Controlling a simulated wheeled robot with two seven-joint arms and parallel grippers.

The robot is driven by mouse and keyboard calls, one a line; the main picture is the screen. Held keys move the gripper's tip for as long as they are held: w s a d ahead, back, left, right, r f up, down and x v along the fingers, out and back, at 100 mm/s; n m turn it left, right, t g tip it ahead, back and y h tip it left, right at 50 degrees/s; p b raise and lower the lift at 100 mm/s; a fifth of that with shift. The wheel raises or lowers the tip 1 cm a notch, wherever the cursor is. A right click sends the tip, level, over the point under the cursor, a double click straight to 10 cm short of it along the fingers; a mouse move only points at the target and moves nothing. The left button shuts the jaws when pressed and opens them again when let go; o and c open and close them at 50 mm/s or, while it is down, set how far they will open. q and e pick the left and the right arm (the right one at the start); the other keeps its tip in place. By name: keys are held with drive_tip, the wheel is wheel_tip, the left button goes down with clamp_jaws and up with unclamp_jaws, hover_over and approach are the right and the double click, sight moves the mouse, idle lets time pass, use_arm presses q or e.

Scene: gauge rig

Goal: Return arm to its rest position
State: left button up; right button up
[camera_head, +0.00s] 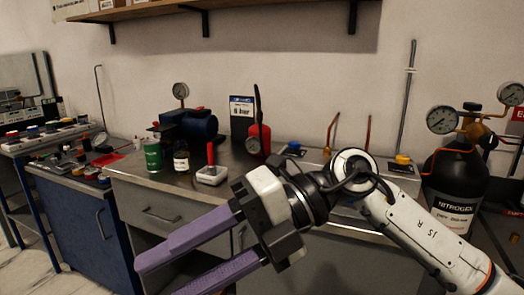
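My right arm comes in from the lower right, and its white link (415,235) is bent at a black wrist joint. My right gripper (163,279) points to the lower left with its two long purple fingers. The fingers are apart, with nothing visible between them. The lower finger is partly cut off by the bottom edge. The gripper is in front of the workbench drawers (160,217). My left arm and gripper do not show.
The metal workbench holds a green can (154,156), a white tray (211,174) with a red-handled tool, a blue compressor (190,127) and a red extinguisher-like item (258,139). A black nitrogen cylinder (455,185) with gauges stands at right. A shelf (150,12) hangs above.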

wheel_tip(320, 180, up, 5)
drive_tip(key=w+m+t+y+p, duration=0.2)
drive_tip(key=m+y, duration=0.4)
drive_tip(key=y, duration=0.3)
drive_tip(key=w+d+f+m+t+y, duration=0.2)
drive_tip(key=w+d+m+t, duration=0.3)
drive_tip(key=m+t, duration=0.45)
drive_tip(key=w+d+f+m+t+h+p, duration=0.1)
drive_tip(key=w+d+f+m+t+h, duration=0.25)
drive_tip(key=f+m+t+h, duration=0.35)
drive_tip(key=w+d+f+m+t+h+p, duration=0.2)
drive_tip(key=w+d+f+m+t+h, duration=0.15)
drive_tip(key=f+m+t+h, duration=0.35)
drive_tip(key=s+d+f+m+g+h, duration=0.2)
drive_tip(key=s+d+f+m+g, duration=0.15)
drive_tip(key=f, duration=0.45)
drive_tip(key=s+d+f+m+g+h, duration=0.25)
drive_tip(key=d+f, duration=0.25)
drive_tip(key=f, duration=0.3)
drive_tip(key=s+d+f+m+g+h+p, duration=0.1)
drive_tip(key=s+d+f+g, duration=0.1)
drive_tip(key=s+f, duration=0.4)
drive_tip(key=s+d+f+m+g+h, duration=0.1)
drive_tip(key=s+d+f+m+g, duration=0.1)
drive_tip(key=s+f+g, duration=0.2)
drive_tip(key=s+f, duration=0.3)
drive_tip(key=s, duration=0.3)
drive_tip(key=shift+d+f+h+p, duration=0.2)
drive_tip(key=shift+d+h+p, duration=0.05)
drive_tip(key=shift+h+p, duration=0.15)
